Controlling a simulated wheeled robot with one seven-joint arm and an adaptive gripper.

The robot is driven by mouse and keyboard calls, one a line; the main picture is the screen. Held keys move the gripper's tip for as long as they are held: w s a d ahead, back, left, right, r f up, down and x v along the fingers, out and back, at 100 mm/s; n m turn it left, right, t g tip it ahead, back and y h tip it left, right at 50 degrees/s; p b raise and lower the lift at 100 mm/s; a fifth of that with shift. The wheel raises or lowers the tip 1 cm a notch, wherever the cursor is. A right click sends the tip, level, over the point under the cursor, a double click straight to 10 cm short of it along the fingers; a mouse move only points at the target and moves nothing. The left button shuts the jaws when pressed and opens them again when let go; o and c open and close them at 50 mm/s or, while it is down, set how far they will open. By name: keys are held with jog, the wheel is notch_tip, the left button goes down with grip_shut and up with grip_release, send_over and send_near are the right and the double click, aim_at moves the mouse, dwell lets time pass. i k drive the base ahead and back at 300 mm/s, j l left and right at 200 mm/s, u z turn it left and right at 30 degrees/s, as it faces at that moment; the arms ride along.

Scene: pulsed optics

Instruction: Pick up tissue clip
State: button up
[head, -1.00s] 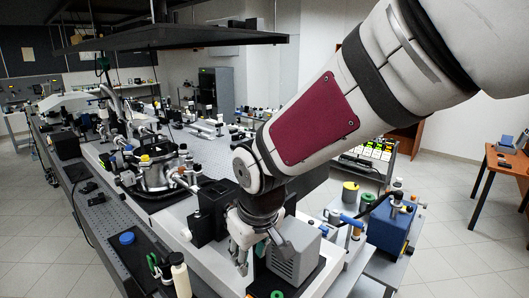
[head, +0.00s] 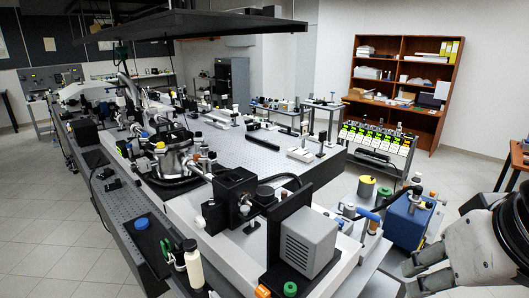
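I cannot pick out a tissue clip with certainty. A small green-handled tool (head: 167,252) stands beside a cream bottle (head: 192,262) at the front left edge of the bench; it is too small to identify. My gripper (head: 408,276) is at the lower right, beside the bench's right side and in front of the blue box. Its two grey fingers point left and look apart, with nothing visible between them. It touches none of the bench items that I can see.
The optics bench (head: 255,158) fills the middle, crowded with mounts. A grey box (head: 308,240) stands at its front, near a green ring (head: 290,288). A side cart holds a blue box (head: 405,222) and a yellow-topped can (head: 366,187). Floor is open at left.

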aim_at(166, 249)
jog(key=u, duration=1.2)
jog(key=i+j+z, duration=0.1)
jog(key=i+j, duration=0.55)
jog(key=j, duration=0.3)
jog(key=i+j+z, duration=0.15)
jog(key=i+j, duration=0.2)
jog(key=j, duration=0.1)
